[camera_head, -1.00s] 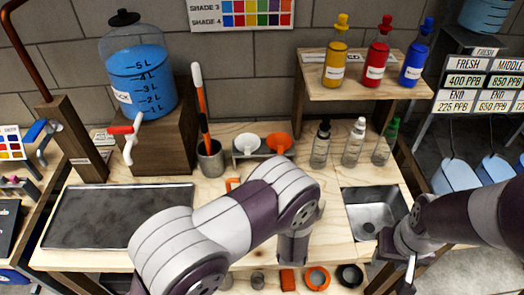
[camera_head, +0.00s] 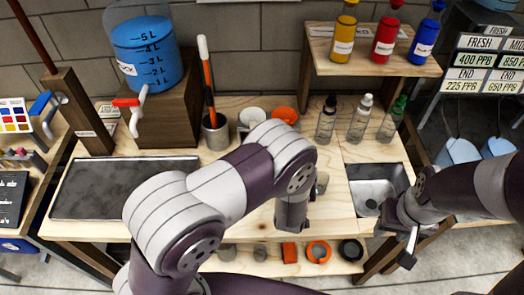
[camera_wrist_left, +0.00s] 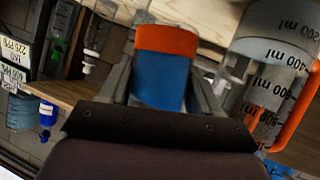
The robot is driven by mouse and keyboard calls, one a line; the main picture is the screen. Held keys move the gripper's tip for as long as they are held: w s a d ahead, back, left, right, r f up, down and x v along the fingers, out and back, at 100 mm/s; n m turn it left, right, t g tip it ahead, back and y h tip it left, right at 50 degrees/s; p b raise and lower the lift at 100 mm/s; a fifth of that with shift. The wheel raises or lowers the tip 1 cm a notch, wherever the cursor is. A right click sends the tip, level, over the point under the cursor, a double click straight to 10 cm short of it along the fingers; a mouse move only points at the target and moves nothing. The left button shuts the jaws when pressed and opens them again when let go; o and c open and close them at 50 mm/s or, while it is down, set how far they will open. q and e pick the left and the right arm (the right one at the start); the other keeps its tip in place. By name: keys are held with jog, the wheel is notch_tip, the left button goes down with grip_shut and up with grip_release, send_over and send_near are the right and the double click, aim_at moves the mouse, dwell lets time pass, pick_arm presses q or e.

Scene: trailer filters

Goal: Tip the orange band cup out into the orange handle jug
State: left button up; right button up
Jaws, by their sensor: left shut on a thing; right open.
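In the left wrist view, which is upside down, my left gripper (camera_wrist_left: 163,88) is shut on the orange band cup (camera_wrist_left: 165,40), with blue showing beside its orange band. The orange handle jug (camera_wrist_left: 268,48) stands to the right of the cup in that picture, with ml marks and its orange handle (camera_wrist_left: 293,117). A gap shows between cup and jug. In the head view my left arm hides the jug, and I cannot make out the cup or the left fingertips. My right gripper (camera_head: 407,247) is open and empty, in front of the sink.
The sink (camera_head: 372,183) is at the bench's right. Several dropper bottles (camera_head: 358,120) stand behind it. A blue water tank (camera_head: 146,50) with a tap, a dark mat (camera_head: 120,188) and a tool pot (camera_head: 215,133) are to the left. Colour bottles (camera_head: 383,40) stand on a shelf.

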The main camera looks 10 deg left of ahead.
pick_arm(q)
jog(key=shift+w+a+r+n+h, duration=0.2)
jog(key=shift+a+r+n+h, duration=0.1)
jog(key=shift+r+n+h, duration=0.15)
jog(key=r, duration=0.1)
jog(key=p, duration=0.1)
jog(key=r+n+h+p, duration=0.1)
jog(key=shift+s+a+r, duration=0.15)
jog(key=shift+a+r, duration=0.15)
jog(key=shift+r, duration=0.05)
jog(key=r+p, duration=0.2)
jog(key=r+n+p, duration=0.1)
jog(key=shift+w+a+r+h, duration=0.2)
jog(key=shift+a+r+h, duration=0.1)
jog(key=shift+a+h, duration=0.05)
jog(key=shift+s+f+n+h+b, duration=0.2)
jog(key=shift+f+n+h+b, duration=0.1)
jog(key=shift+f+b, duration=0.4)
jog(key=shift+f, duration=0.1)
jog(key=shift+w+d, duration=0.1)
jog(key=shift+w+f, duration=0.1)
jog(key=shift+w, duration=0.05)
jog(key=shift+f+n, duration=0.1)
jog(key=shift+n, duration=0.15)
